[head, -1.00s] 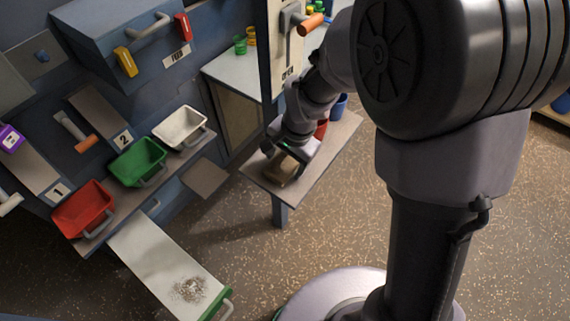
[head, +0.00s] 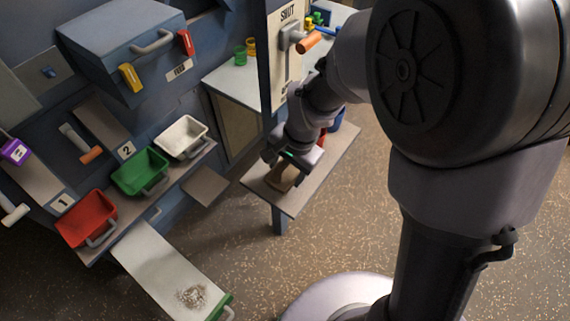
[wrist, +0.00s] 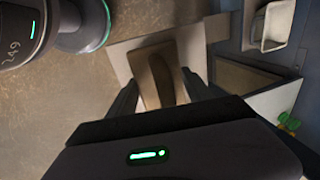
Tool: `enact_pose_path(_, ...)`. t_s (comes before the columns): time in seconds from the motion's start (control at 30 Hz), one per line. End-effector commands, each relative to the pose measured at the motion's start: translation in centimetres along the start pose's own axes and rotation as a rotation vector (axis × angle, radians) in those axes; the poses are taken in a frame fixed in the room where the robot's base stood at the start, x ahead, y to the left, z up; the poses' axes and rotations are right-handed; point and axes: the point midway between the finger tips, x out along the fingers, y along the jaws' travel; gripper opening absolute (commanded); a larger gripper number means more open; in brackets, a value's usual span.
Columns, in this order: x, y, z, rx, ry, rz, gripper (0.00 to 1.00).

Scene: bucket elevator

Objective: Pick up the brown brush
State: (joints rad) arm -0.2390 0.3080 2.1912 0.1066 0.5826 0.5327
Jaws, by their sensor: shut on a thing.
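The brown brush (wrist: 162,78) lies between the two fingers of my gripper (wrist: 158,88) in the wrist view, its long part pointing toward the palm. My gripper is shut on it. In the head view my gripper (head: 288,165) points down over the small side shelf (head: 297,203), and the brush (head: 283,178) shows partly below it. I cannot tell whether the brush is clear of the shelf top.
Red (head: 87,218), green (head: 140,171) and white (head: 181,137) trays stand on a ledge at left. A light chute (head: 155,262) with a heap of grains (head: 191,297) slopes below them. An orange-handled lever (head: 308,41) is on the post behind my arm. Speckled floor is open at right.

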Motion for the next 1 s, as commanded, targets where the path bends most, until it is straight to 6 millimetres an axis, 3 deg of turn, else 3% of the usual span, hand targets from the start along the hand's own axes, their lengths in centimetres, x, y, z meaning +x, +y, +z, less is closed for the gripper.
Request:
enact_pose_path(0.3, -2.4, 6.8, 5.4, 0.001, 0.001, -0.001, 0.12)
enact_pose_path(0.4, -2.2, 8.9, 6.9, -0.001, 0.005, -0.006, 0.12)
enact_pose_path(0.73, -2.9, 10.7, 8.4, -0.002, 0.003, -0.007, 0.12)
enact_pose_path(1.0, -3.5, 10.9, 8.6, 0.000, 0.003, -0.003, 0.12)
